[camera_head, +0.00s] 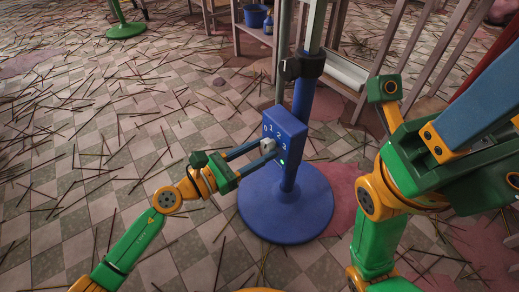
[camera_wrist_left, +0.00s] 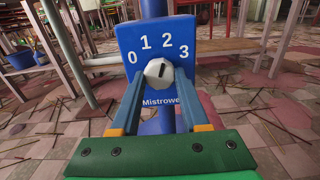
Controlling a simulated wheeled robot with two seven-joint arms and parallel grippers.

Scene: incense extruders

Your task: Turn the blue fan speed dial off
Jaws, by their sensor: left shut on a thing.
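The blue fan's control box (camera_head: 286,131) faces my left arm, with a pale round speed dial (camera_head: 267,145) on its front. In the left wrist view the dial (camera_wrist_left: 159,73) sits below the numbers 0, 1, 2 and 3 on the blue box face (camera_wrist_left: 130,36). A small dark mark shows on the dial; which number it points to is unclear. My left gripper (camera_head: 269,147) is shut on the dial, one blue finger on each side. My right gripper (camera_head: 478,88) is at the right; its fingertips lie outside the picture.
A green light (camera_head: 282,162) glows on the control box. The fan's round blue base (camera_head: 262,212) stands on a checkered floor strewn with incense sticks. Wooden racks stand behind; one holds a blue bucket (camera_head: 255,16). The floor left of the fan is otherwise open.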

